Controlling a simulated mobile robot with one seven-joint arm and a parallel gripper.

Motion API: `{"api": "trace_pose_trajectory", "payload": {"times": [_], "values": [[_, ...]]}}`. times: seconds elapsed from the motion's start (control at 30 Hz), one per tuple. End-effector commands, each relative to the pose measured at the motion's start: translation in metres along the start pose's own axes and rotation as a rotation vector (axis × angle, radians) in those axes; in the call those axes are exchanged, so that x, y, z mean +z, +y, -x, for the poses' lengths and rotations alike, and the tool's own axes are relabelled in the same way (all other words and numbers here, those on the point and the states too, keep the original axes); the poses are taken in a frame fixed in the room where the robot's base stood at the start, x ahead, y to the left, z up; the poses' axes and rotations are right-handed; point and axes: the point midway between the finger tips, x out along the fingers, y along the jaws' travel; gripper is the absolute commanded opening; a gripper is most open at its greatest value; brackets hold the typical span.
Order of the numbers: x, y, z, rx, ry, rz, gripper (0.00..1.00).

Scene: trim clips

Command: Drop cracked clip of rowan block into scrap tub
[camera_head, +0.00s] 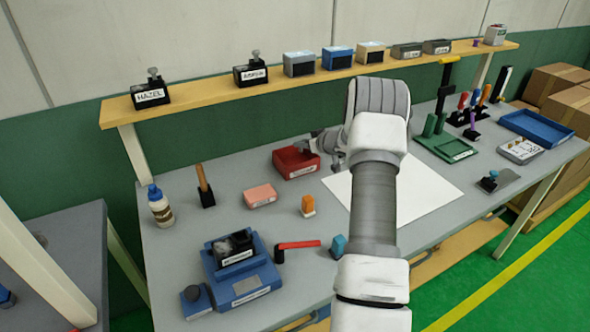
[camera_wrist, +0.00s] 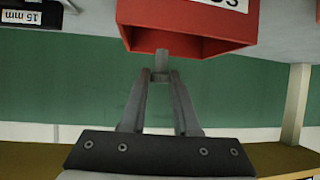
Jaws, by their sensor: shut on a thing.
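My gripper (camera_wrist: 160,82) is shut on a small grey clip (camera_wrist: 161,62) in the wrist view. The clip lies against the red tub (camera_wrist: 190,36) in that picture; whether they touch I cannot tell. In the head view, my gripper (camera_head: 306,148) is at the right rear rim of the red tub (camera_head: 296,172). The tub's label is too small to read there, and the clip is hidden. A black block (camera_head: 236,257) with a label sits in the blue fixture (camera_head: 250,287) at the front left. Its label is unreadable, and no crack is visible on the clip.
A pink box (camera_head: 260,196) and an orange-topped piece (camera_head: 308,205) stand in front of the tub. A white sheet (camera_head: 425,190) lies under my arm. A shelf (camera_head: 210,99) above the bench carries several blocks, one labelled HAZEL (camera_head: 151,95). A bottle (camera_head: 160,206) stands at left.

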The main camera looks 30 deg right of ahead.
Motion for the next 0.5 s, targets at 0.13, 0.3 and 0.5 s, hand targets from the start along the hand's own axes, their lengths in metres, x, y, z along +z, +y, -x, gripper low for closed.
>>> {"api": "trace_pose_trajectory", "payload": {"times": [0.13,0.3,0.5], "values": [[0.0157,0.0001,-0.0085,0.0,0.0,0.0,0.0],[0.0182,0.0002,-0.0099,0.0,0.001,0.0,0.0],[0.0174,0.0001,-0.0095,0.0,0.0,0.0,0.0]]}}
